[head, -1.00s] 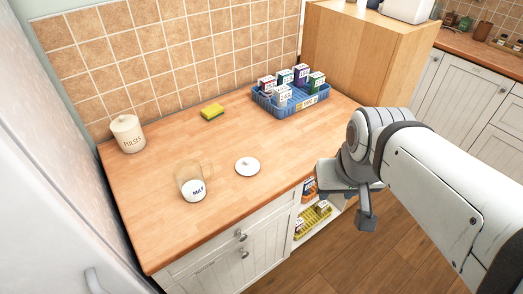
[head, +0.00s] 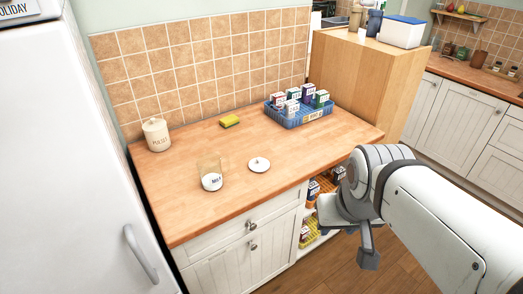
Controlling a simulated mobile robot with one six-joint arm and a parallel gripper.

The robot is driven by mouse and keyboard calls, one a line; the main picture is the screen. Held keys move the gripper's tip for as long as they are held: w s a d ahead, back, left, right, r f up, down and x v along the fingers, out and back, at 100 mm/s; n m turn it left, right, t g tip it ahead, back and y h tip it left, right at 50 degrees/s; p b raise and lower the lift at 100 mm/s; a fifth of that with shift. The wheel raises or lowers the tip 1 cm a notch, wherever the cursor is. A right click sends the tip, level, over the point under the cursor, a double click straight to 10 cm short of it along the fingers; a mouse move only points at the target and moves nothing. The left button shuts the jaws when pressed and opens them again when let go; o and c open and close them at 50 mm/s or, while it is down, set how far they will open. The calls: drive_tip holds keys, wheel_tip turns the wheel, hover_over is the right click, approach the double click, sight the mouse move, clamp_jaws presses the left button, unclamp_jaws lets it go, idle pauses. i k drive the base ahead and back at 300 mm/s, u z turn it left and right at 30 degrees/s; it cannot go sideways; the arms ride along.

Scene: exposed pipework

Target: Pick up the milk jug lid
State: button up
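The milk jug lid (head: 259,164) is a round white disc with a small knob, lying flat on the wooden counter. The glass milk jug (head: 211,172), with a white label reading milk, stands just left of the lid and is uncovered. My gripper (head: 345,240) is to the right and in front of the counter edge, over the floor side, well apart from the lid. It points downward; one finger shows clearly and the rest is partly hidden by its own body, so its opening cannot be made out. Nothing is seen held in it.
A blue crate (head: 298,118) of small cartons stands at the counter's back right. A yellow sponge (head: 230,121) and a cream canister (head: 157,134) are behind the jug. A fridge (head: 70,150) borders the left. Open shelves with baskets lie below the counter's right end.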

sight(257, 165)
drive_tip(key=u, duration=0.05)
drive_tip(key=i, duration=0.9)
drive_tip(key=z, duration=0.05)
